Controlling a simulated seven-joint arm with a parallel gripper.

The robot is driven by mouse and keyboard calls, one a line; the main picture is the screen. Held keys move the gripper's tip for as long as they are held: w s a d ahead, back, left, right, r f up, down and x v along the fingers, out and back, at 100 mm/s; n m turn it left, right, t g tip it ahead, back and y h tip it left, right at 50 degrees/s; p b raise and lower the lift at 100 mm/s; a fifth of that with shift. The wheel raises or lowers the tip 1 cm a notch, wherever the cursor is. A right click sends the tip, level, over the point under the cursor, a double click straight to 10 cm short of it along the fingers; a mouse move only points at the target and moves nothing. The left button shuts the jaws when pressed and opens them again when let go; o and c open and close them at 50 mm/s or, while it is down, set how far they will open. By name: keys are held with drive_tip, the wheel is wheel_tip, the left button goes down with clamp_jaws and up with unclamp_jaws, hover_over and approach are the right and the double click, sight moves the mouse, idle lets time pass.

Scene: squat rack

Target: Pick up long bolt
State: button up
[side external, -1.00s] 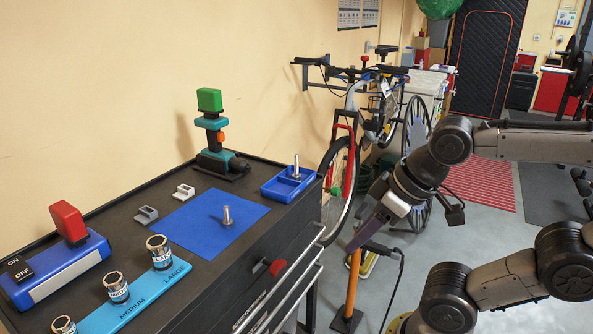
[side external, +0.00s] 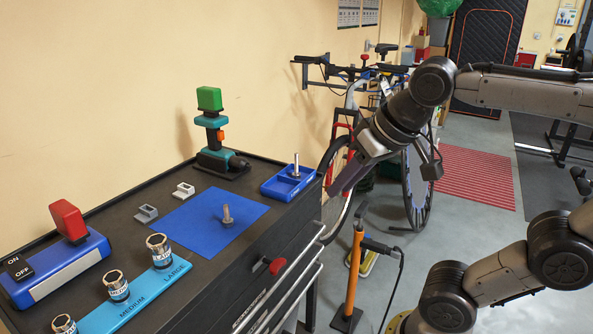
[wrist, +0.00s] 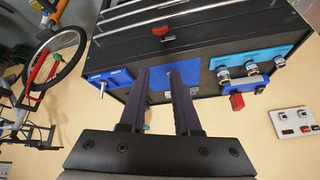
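Two silver bolts stand upright on the black cabinet top. One bolt (side external: 296,165) is in the small blue tray (side external: 272,190) near the right edge; it also shows in the wrist view (wrist: 101,91). The other bolt (side external: 227,213) stands on the blue mat (side external: 190,222). Which is longer is hard to tell. My gripper (side external: 337,188) is to the right of the tray, past the cabinet edge, and touches neither bolt. In the wrist view its two fingers (wrist: 158,72) are apart with nothing held between them.
A teal and black tool with a green top (side external: 212,130) stands behind the tray. A blue socket rail (side external: 135,300), a red-handled blue switch box (side external: 60,262) and two small grey blocks are at left. A bicycle (side external: 345,140) hangs by the wall.

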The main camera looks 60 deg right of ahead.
drive_tip(key=w+d+r+m+h, duration=0.1)
drive_tip(key=w+d+r+m, duration=0.2)
drive_tip(key=w+r, duration=0.25)
drive_tip(key=m+g+h, duration=0.3)
drive_tip(key=m+g, duration=0.1)
drive_tip(key=m, duration=0.3)
hover_over(297, 160)
drive_tip(key=a, duration=0.7)
wheel_tip(297, 160, down, 6)
drive_tip(key=r, duration=0.1)
drive_tip(key=shift+g+y, duration=0.4)
drive_tip(key=shift+g, duration=0.1)
drive_tip(key=x, duration=0.4)
drive_tip(key=s+d+x, duration=0.1)
drive_tip(key=x, duration=0.8)
drive_tip(key=shift+s+d+r, duration=0.1)
drive_tip(key=shift+s+d, duration=0.1)
drive_tip(key=shift+d, duration=0.15)
drive_tip(key=shift+x, duration=3.25)
clamp_jaws()
